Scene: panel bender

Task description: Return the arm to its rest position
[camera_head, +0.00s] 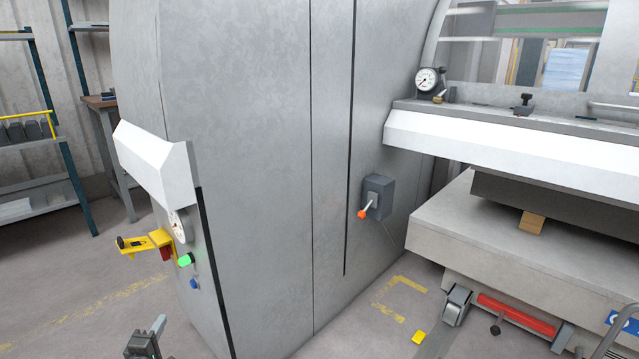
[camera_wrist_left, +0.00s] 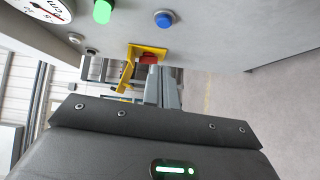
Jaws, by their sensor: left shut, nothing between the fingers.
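My left gripper (camera_head: 148,338) shows at the bottom left of the head view, low in front of the machine's panel. Its fingers are shut with nothing between them. In the left wrist view, the grey fingers (camera_wrist_left: 168,90) point toward the panel, and a yellow bracket with a red button (camera_wrist_left: 148,58) appears beyond their tips. In the head view, the yellow bracket (camera_head: 135,244) sticks out to the left, with the red button (camera_head: 167,253) beside it. The gripper is apart from the panel in the head view. My right gripper is not clearly visible.
The panel carries a green lamp (camera_head: 185,260), a blue button (camera_head: 194,284) and a dial (camera_head: 177,226). A dark box with an orange-tipped lever (camera_head: 363,214) is on the machine's side. The machine bed (camera_head: 540,255) fills the right. Shelves (camera_head: 40,200) stand left; floor between is clear.

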